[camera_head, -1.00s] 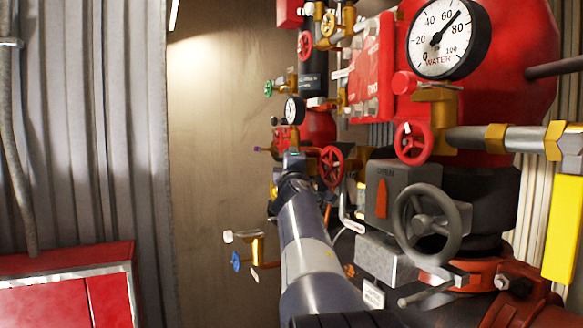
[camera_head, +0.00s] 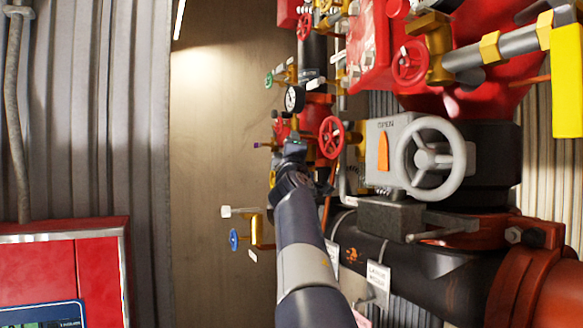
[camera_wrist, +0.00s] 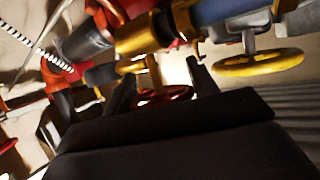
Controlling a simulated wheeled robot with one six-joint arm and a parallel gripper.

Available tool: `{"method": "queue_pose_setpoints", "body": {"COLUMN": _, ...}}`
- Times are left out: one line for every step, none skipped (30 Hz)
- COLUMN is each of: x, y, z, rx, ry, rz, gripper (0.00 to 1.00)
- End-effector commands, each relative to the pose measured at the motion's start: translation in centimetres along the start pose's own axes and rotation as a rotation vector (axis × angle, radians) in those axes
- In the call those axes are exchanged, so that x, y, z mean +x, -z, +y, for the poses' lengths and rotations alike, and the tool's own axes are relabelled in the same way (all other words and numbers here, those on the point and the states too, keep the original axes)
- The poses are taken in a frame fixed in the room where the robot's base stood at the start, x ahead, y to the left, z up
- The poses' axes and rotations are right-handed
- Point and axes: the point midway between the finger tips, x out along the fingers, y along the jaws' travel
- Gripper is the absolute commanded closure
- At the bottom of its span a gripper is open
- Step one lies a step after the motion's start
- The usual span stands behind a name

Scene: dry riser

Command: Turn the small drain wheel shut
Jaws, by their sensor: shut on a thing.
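In the wrist view, a small dark red wheel (camera_wrist: 165,97) lies between the two black fingers of my gripper (camera_wrist: 159,78), below a brass valve body (camera_wrist: 145,38). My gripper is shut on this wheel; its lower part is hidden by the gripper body. In the head view, my gripper (camera_head: 294,150) is at the far end of the arm, among the small valves, and the held wheel is hidden there. A larger red wheel (camera_head: 331,137) stands just right of my wrist.
A yellow wheel (camera_wrist: 258,63) is right of the gripper in the wrist view. In the head view, a grey wheel (camera_head: 430,158) and black pipe (camera_head: 400,250) crowd the right. A blue-handled valve (camera_head: 234,239) stands left of the arm. A red cabinet (camera_head: 95,270) is lower left.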

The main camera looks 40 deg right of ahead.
Motion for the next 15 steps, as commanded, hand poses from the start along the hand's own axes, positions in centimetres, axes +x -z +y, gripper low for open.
{"method": "queue_pose_setpoints", "body": {"x": -0.23, "y": -0.03, "z": -0.35, "rx": 0.005, "ry": -0.019, "rz": 0.003, "gripper": 0.68}}
{"method": "queue_pose_setpoints", "body": {"x": -0.25, "y": -0.02, "z": -0.28, "rx": 0.009, "ry": -0.028, "rz": 0.003, "gripper": 0.67}}
{"method": "queue_pose_setpoints", "body": {"x": -0.25, "y": -0.01, "z": -0.24, "rx": 0.014, "ry": -0.04, "rz": 0.003, "gripper": 0.68}}
{"method": "queue_pose_setpoints", "body": {"x": -0.24, "y": -0.01, "z": -0.24, "rx": 0.017, "ry": -0.048, "rz": 0.003, "gripper": 0.68}}
{"method": "queue_pose_setpoints", "body": {"x": -0.24, "y": -0.01, "z": -0.24, "rx": 0.021, "ry": -0.057, "rz": 0.003, "gripper": 0.68}}
{"method": "queue_pose_setpoints", "body": {"x": -0.23, "y": -0.01, "z": -0.24, "rx": 0.026, "ry": -0.068, "rz": 0.004, "gripper": 0.68}}
{"method": "queue_pose_setpoints", "body": {"x": -0.25, "y": 0.0, "z": -0.16, "rx": 0.03, "ry": -0.078, "rz": 0.004, "gripper": 0.68}}
{"method": "queue_pose_setpoints", "body": {"x": -0.24, "y": 0.0, "z": -0.17, "rx": 0.034, "ry": -0.087, "rz": 0.004, "gripper": 0.68}}
{"method": "queue_pose_setpoints", "body": {"x": -0.23, "y": 0.0, "z": -0.19, "rx": 0.039, "ry": -0.099, "rz": 0.004, "gripper": 0.68}}
{"method": "queue_pose_setpoints", "body": {"x": -0.24, "y": 0.0, "z": -0.12, "rx": 0.043, "ry": -0.108, "rz": 0.004, "gripper": 0.68}}
{"method": "queue_pose_setpoints", "body": {"x": -0.25, "y": 0.0, "z": -0.09, "rx": 0.047, "ry": -0.117, "rz": 0.004, "gripper": 0.68}}
{"method": "queue_pose_setpoints", "body": {"x": -0.26, "y": 0.0, "z": -0.02, "rx": 0.051, "ry": -0.127, "rz": 0.003, "gripper": 0.68}}
{"method": "queue_pose_setpoints", "body": {"x": -0.25, "y": 0.0, "z": 0.0, "rx": 0.054, "ry": -0.134, "rz": 0.003, "gripper": 0.68}}
{"method": "queue_pose_setpoints", "body": {"x": -0.25, "y": 0.0, "z": 0.05, "rx": 0.056, "ry": -0.141, "rz": 0.003, "gripper": 0.68}}
{"method": "queue_pose_setpoints", "body": {"x": -0.27, "y": 0.01, "z": 0.15, "rx": 0.06, "ry": -0.148, "rz": 0.003, "gripper": 0.68}}
